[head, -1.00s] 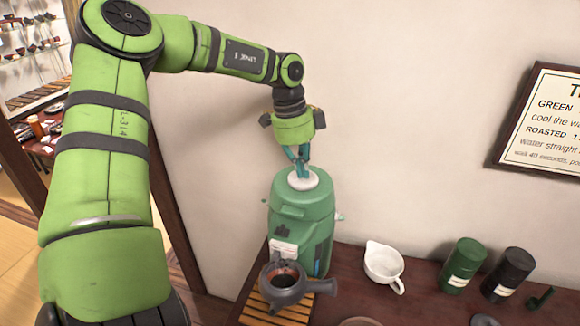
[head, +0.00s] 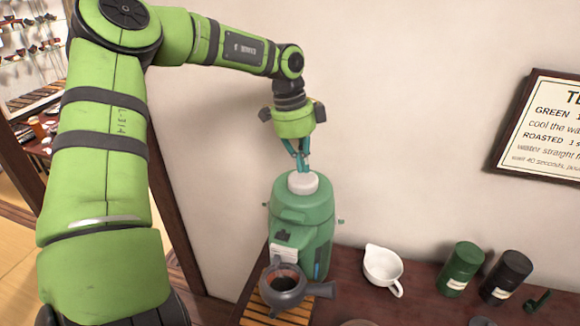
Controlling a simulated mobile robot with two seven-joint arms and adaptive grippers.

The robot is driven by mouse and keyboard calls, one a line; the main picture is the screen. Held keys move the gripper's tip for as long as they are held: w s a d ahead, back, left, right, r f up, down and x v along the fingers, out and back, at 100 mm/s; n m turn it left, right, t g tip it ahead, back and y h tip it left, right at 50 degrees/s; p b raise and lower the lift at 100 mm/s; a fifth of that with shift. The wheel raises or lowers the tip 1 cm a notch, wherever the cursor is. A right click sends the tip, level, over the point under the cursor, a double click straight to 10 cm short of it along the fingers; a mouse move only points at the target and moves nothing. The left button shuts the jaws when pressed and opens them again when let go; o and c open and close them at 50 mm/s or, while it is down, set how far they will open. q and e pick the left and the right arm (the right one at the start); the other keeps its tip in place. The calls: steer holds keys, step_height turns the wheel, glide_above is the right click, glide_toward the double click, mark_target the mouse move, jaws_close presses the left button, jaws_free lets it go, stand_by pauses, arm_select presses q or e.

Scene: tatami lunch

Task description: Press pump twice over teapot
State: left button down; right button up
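A green pump pot (head: 303,220) stands on the dark table, with a white round pump button (head: 302,183) on its top. A dark teapot (head: 284,287) with its mouth open and a side handle stands on a slatted wooden stand in front of the pot, below its spout. My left gripper (head: 302,168) points down just above the button. Its fingertips are close together and look shut, with nothing seen between them. I cannot tell if the tips touch the button. My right gripper does not show.
A white spouted pitcher (head: 383,269), a green canister (head: 461,268) and a black canister (head: 507,277) stand to the right on the table (head: 420,299). The slatted stand (head: 252,312) lies under the teapot. A framed sign (head: 548,125) hangs on the wall behind.

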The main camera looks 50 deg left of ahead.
arm_select(q)
step_height(320, 180, up, 6)
steer(key=p, duration=0.3)
stand_by(0.3)
stand_by(0.5)
